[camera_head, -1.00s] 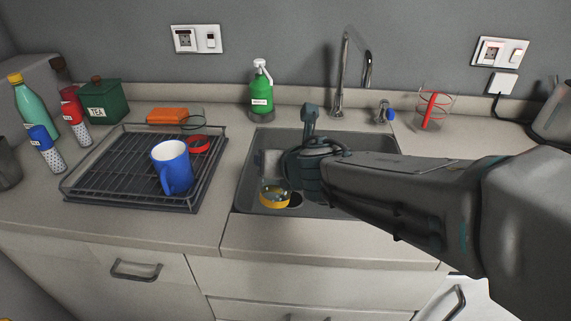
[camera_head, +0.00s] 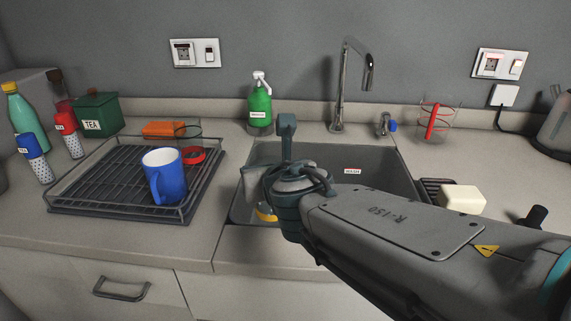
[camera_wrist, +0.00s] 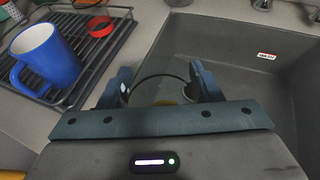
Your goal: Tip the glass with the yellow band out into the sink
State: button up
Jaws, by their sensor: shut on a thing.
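The glass with the yellow band (camera_head: 265,213) is mostly hidden behind my gripper at the left side of the sink in the head view. In the wrist view the curved clear rim of the glass (camera_wrist: 160,78) shows between the two fingers of my gripper (camera_wrist: 163,84), which is shut on it. A bit of yellow shows below that rim. I cannot tell how far the glass is tilted or whether anything is in it. The grey sink (camera_head: 370,165) lies below and to the right of my gripper. Its basin also shows in the wrist view (camera_wrist: 250,90).
A blue mug (camera_head: 165,180) and a red ring-shaped thing (camera_head: 194,155) are in the dish rack (camera_head: 85,207) on the left. A green soap bottle (camera_head: 260,105) and the tap (camera_head: 340,85) stand behind the sink. A red-marked glass (camera_head: 434,122) and pale sponge (camera_head: 462,199) are right.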

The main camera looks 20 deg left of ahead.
jog(key=shift+r, duration=0.1)
notch_tip(320, 180, up, 5)
jog(key=p, duration=0.5)
dwell(0.6)
